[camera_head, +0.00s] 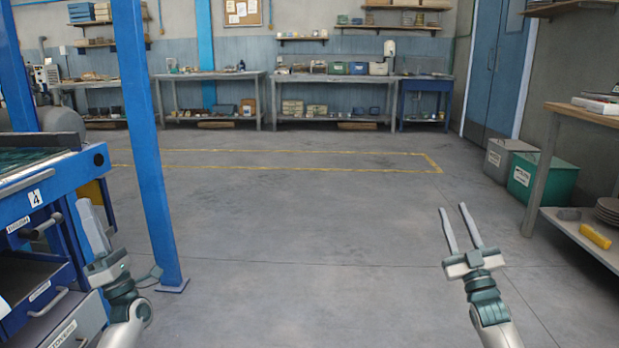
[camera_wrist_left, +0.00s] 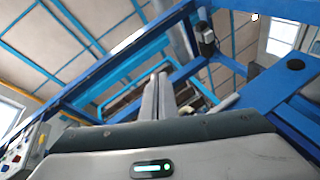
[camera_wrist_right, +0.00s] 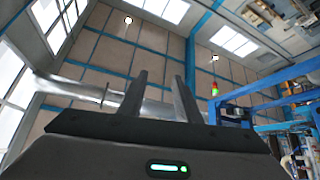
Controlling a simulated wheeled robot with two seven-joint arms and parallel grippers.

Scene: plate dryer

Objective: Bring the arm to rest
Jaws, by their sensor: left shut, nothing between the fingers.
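My left gripper (camera_head: 95,228) is at the lower left in the head view, pointing up beside the blue machine (camera_head: 60,215). Its fingers are together with nothing between them, and they also show closed in the left wrist view (camera_wrist_left: 158,95). My right gripper (camera_head: 455,228) is at the lower right in the head view, pointing up over the open floor. Its two fingers are spread apart and empty, as the right wrist view (camera_wrist_right: 160,95) also shows.
A blue post (camera_head: 150,150) stands just right of my left gripper. A wooden shelf table (camera_head: 575,115) with plates (camera_head: 608,210) and a yellow object (camera_head: 595,236) is at the right. Grey (camera_head: 505,158) and green (camera_head: 543,178) bins stand behind it. The middle floor is clear.

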